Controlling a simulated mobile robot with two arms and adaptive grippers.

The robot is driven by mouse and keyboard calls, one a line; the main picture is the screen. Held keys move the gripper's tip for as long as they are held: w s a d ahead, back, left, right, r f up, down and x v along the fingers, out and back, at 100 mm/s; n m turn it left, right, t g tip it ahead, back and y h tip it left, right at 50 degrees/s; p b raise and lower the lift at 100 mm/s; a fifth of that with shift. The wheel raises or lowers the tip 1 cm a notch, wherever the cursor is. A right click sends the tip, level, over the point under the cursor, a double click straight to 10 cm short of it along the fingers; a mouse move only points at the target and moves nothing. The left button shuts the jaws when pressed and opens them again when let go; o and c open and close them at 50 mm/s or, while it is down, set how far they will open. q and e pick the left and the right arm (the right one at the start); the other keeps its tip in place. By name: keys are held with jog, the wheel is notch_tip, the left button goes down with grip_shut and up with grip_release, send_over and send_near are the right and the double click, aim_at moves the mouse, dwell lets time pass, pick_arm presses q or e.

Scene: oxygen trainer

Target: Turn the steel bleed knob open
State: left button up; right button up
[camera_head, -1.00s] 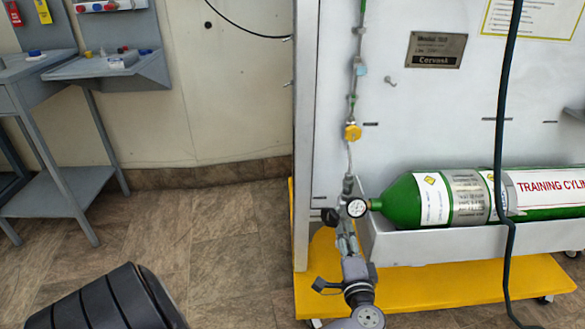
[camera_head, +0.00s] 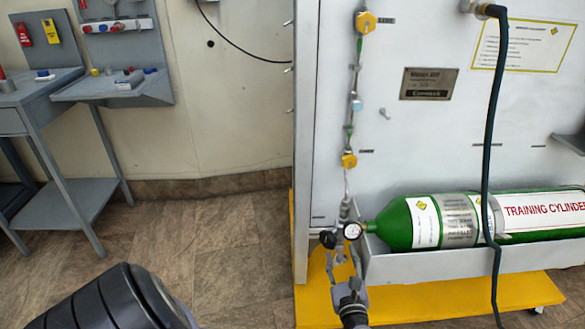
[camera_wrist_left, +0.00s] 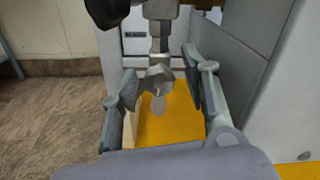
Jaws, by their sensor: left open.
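The steel bleed knob (camera_wrist_left: 158,76) appears to be the small steel piece at the lower end of the steel fitting in the left wrist view. My left gripper (camera_wrist_left: 160,88) is open, with one finger on each side of it and a visible gap on both sides. In the head view, my left gripper (camera_head: 343,262) is just below the round pressure gauge (camera_head: 352,231) and the black knob (camera_head: 327,239). The bleed knob is too small and covered to make out there. My right gripper is not in view.
A green training cylinder (camera_head: 398,226) lies in a white trough (camera_head: 440,268) to the right, above a yellow base (camera_head: 490,293). A dark hose (camera_head: 487,140) hangs in front. A grey side table (camera_head: 70,90) stands at the left; the floor between is clear.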

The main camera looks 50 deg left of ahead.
pick_arm(q)
jog(key=m, duration=0.2)
jog(key=shift+m, duration=0.3)
jog(key=m+b, duration=0.2)
jog(key=m, duration=0.1)
jog(key=shift+f, duration=0.15)
jog(key=p+v, duration=0.5)
jog(key=v, duration=1.2)
jog(key=s+a+f+n+g+h+p, duration=0.4)
jog(key=s+f+n+g+h+p, duration=0.4)
jog(key=s+f+p, duration=0.6)
notch_tip(320, 180, down, 3)
jog(key=shift+s+r+n+g+h+p, duration=0.15)
jog(key=shift+s+n+g+h+p, duration=0.25)
jog(key=shift+n, duration=0.4)
